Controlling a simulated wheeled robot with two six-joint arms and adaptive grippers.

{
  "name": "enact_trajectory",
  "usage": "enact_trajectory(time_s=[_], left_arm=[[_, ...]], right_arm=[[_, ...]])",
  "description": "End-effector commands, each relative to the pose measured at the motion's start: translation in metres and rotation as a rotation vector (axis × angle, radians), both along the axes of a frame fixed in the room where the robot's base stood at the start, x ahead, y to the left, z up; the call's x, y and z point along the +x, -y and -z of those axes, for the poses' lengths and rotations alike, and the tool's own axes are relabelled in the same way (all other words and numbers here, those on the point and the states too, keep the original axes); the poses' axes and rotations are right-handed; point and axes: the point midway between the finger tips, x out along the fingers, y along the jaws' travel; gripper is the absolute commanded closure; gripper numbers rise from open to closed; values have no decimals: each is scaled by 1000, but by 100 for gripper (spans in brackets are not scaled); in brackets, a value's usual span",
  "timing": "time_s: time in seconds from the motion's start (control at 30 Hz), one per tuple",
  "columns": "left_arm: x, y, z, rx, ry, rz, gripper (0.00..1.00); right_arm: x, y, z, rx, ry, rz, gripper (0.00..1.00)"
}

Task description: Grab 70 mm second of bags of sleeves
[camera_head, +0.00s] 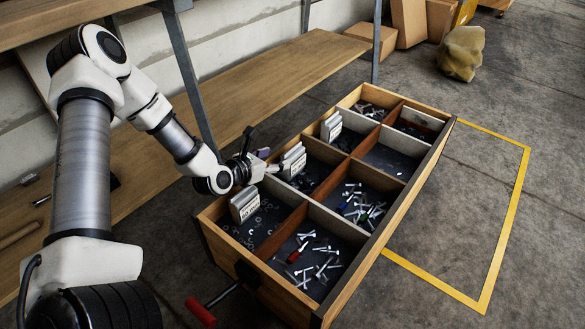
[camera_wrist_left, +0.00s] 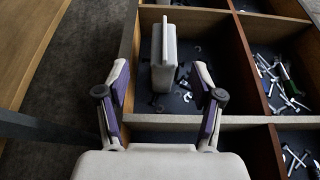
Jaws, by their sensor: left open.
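Three pale, labelled bags stand in the left-hand compartments of a wooden crate (camera_head: 375,240): a near one (camera_head: 245,205), a middle one (camera_head: 293,160) and a far one (camera_head: 331,127). Their label text is too small to read. My left gripper (camera_head: 268,163) is at the crate's left side, close to the middle bag. In the left wrist view my left gripper (camera_wrist_left: 163,95) is open, its fingers apart, and a pale upright bag (camera_wrist_left: 163,60) stands ahead between them. My right gripper is not in view.
The crate's other compartments hold loose screws (camera_head: 315,262) and small parts, with dividers between them. A shelf (camera_head: 240,90) with a metal post (camera_head: 190,75) stands to the left. A red handle (camera_head: 200,312) sticks out in front. Floor right of the crate is clear, marked by yellow tape (camera_head: 505,240).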

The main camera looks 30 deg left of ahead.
Motion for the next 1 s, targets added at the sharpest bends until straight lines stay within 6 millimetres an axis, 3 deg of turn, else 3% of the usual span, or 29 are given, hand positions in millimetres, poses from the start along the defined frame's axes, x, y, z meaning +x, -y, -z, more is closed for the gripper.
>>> enact_trajectory(time_s=[0.2, 0.33, 0.53, 0.57, 0.73, 1.0], left_arm=[[33, 8, 23, 7, 2, 5, 33], [48, 8, 25, 4, -1, 2, 33], [49, 8, 22, 1, -2, 0, 33], [49, 8, 22, 1, -2, 0, 40], [49, 8, 22, 2, -2, 1, 100], [49, 8, 22, 2, -2, 1, 100]], right_arm=[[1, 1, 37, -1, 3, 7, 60], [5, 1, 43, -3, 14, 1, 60], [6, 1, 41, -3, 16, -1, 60], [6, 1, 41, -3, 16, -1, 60], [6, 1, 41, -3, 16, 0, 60], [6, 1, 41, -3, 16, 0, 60]])
